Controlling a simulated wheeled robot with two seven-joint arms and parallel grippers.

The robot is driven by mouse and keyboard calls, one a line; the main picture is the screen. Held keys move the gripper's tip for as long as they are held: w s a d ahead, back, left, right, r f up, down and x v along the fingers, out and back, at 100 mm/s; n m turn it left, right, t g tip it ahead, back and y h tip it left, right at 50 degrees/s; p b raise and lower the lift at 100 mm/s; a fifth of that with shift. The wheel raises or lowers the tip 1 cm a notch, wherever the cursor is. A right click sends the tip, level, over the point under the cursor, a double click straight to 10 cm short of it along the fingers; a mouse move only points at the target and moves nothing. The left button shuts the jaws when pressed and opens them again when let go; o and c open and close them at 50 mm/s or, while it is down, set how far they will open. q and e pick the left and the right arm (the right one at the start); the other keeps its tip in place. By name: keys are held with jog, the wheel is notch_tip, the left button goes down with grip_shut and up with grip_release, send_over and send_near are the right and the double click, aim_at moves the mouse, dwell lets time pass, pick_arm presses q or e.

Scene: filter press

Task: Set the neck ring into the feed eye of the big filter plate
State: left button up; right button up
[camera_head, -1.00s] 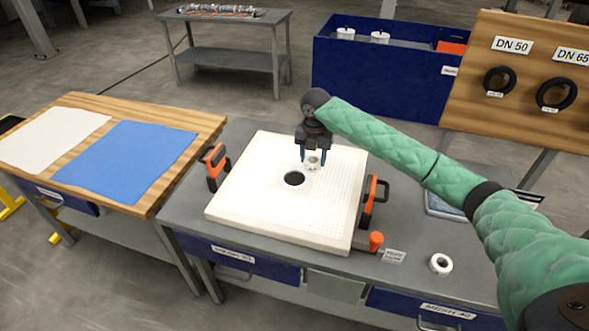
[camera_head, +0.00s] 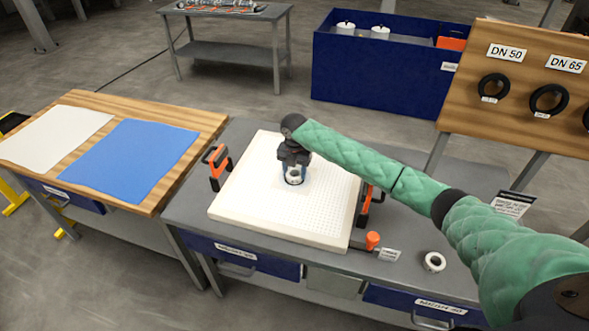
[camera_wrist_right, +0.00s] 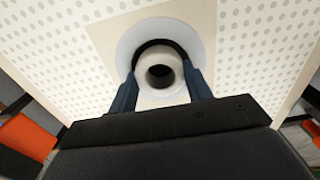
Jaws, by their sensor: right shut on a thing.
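The big filter plate (camera_head: 245,205) is a pale square slab with a dotted face, lying flat on the grey bench. Its feed eye is mostly covered by the ring; in the right wrist view a dark arc of the eye (camera_wrist_right: 158,43) shows behind it. My right gripper (camera_head: 294,181) is shut on the white neck ring (camera_head: 294,172), which also shows between the two blue fingers in the right wrist view (camera_wrist_right: 160,98). The ring is over the eye, slightly toward its near side in the wrist view. I cannot tell whether it has entered the eye. My left gripper is out of view.
Orange-handled clamps stand at the plate's left (camera_head: 216,165) and right (camera_head: 368,205). A second white ring (camera_head: 434,261) lies on the bench's front right. A blue sheet (camera_head: 130,155) covers part of the wooden table at left. Black rings hang on a wooden board (camera_head: 470,110).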

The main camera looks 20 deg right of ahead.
jog(key=shift+f, duration=0.15)
jog(key=o, duration=1)
jog(key=shift+o, duration=0.2)
jog(key=shift+r, duration=0.4)
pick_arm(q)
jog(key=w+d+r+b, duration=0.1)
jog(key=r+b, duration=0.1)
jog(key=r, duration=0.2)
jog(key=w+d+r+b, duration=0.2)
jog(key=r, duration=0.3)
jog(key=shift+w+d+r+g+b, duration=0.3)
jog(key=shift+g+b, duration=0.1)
pick_arm(e)
notch_tip(320, 180, up, 12)
jog(key=shift+f, duration=0.25)
